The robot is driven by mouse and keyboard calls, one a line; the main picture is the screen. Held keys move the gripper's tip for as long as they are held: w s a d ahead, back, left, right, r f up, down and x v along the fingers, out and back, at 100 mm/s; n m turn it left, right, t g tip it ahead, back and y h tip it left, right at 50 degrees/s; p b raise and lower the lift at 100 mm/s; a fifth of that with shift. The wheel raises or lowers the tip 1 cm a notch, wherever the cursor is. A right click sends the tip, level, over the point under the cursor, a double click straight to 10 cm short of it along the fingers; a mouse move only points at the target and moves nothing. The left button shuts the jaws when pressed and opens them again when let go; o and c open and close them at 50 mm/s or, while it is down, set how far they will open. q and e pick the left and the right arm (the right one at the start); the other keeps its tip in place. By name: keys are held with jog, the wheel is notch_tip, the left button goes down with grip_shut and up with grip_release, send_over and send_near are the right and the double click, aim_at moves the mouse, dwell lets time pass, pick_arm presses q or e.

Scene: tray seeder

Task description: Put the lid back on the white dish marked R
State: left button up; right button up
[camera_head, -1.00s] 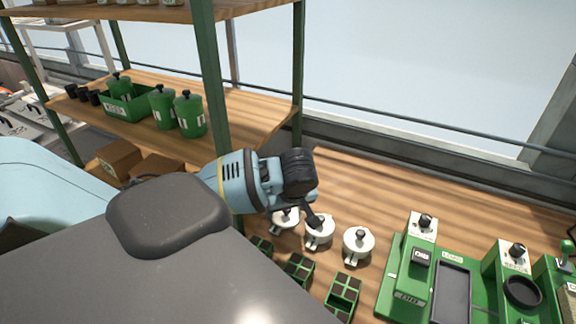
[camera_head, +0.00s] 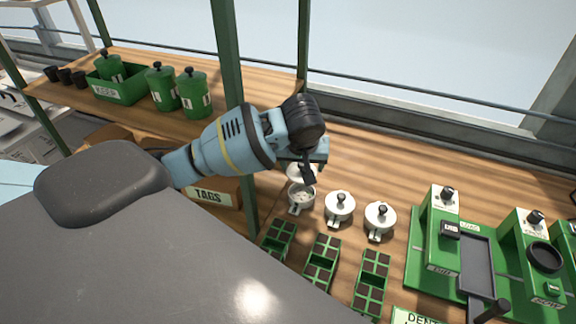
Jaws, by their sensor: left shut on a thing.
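Three white dishes stand in a row on the wooden bench. The left dish (camera_head: 301,202) is uncovered, with pale contents showing. The middle dish (camera_head: 338,213) and right dish (camera_head: 379,224) have white lids with dark knobs. No letter on them is readable. My left gripper (camera_head: 308,178) is above and just behind the open dish, shut on a white lid (camera_head: 296,171). The lid is partly hidden by the gripper and appears raised, apart from the dish. My right gripper is not in view.
Green seed trays (camera_head: 322,260) lie in front of the dishes. A green machine (camera_head: 427,245) stands at the right. A shelf post (camera_head: 239,130) is close behind my left arm. Green canisters (camera_head: 194,97) stand on the left shelf. The bench behind the dishes is clear.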

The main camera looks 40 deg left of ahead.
pick_arm(q)
jog(key=shift+w+d+r, duration=0.1)
jog(key=shift+d, duration=0.1)
jog(key=shift+f, duration=3.2)
jog(key=shift+f, duration=0.15)
dwell(0.7)
jog(key=o, duration=1.1)
jog(key=shift+o, duration=0.2)
